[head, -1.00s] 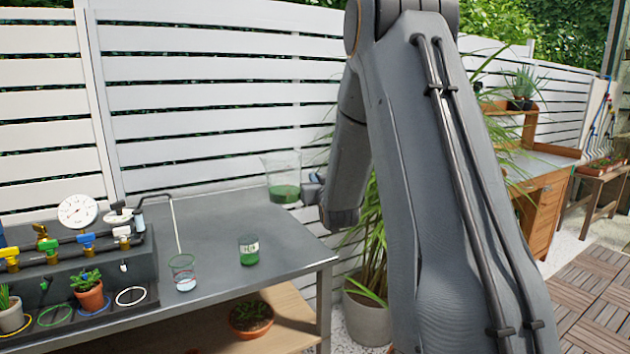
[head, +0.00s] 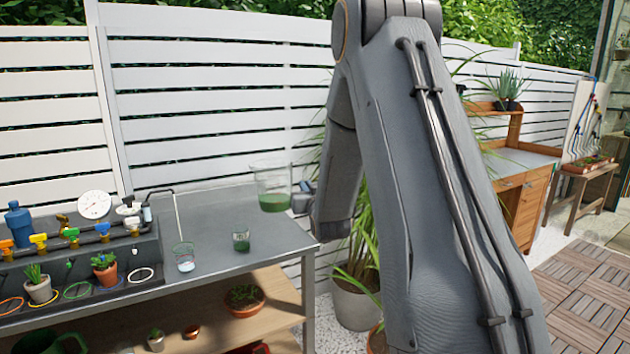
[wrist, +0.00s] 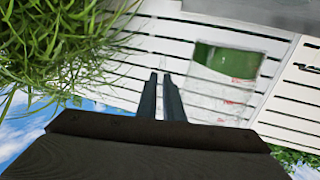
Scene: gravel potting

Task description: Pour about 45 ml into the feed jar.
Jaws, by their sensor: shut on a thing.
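A clear beaker (head: 270,192) with green liquid in its lower part is held up above the right part of the metal table, roughly upright. My gripper (head: 303,197) is at the beaker's right side and is shut on it. The wrist view shows the two fingers (wrist: 164,97) close together and the beaker (wrist: 226,72) beside them. A small jar (head: 241,240) with a pale label and green liquid stands on the table, below and left of the beaker. I take it as the feed jar, but the label is unreadable. The beaker and jar are apart.
Another glass (head: 184,258) with a coloured rim stands under a thin bent spout. A valve rack (head: 75,245) with a gauge and potted plants fills the table's left side. The metal table (head: 222,212) is clear around the jar. A leafy plant (head: 362,240) stands right of the table.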

